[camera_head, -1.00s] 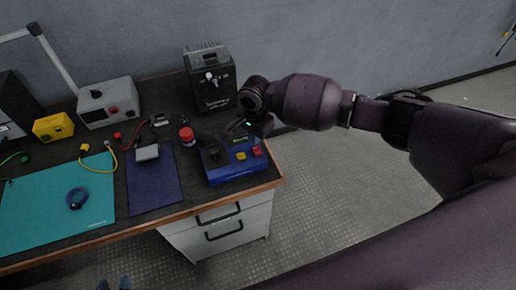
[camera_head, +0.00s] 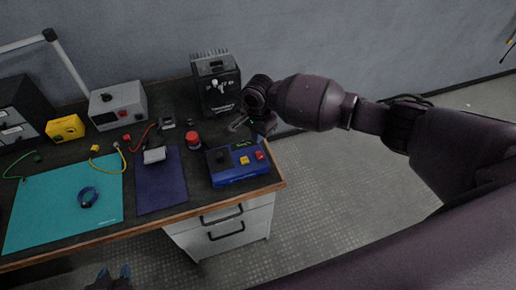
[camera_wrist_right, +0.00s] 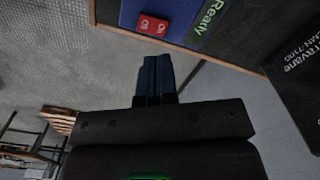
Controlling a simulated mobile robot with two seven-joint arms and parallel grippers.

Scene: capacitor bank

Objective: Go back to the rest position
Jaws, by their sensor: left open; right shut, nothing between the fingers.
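My right arm comes in from the right in the head view. My right gripper (camera_head: 238,125) is over the back right of the bench, just behind the blue device (camera_head: 238,178) and in front of the black box unit (camera_head: 216,90). In the right wrist view its dark blue fingers (camera_wrist_right: 156,78) are together, with nothing between them. The blue device's corner (camera_wrist_right: 150,12), with a red button, shows beyond the fingertips there. My left gripper (camera_head: 115,273) shows only as bluish fingertips at the bottom left, in front of the bench; it is open. The left arm is mostly out of view.
The dark bench (camera_head: 150,216) carries a teal mat (camera_head: 50,215), a purple mat (camera_head: 160,192), a red round part (camera_head: 193,141), a grey meter box (camera_head: 117,103) and a yellow box (camera_head: 66,128). The floor (camera_head: 340,190) right of the bench is clear.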

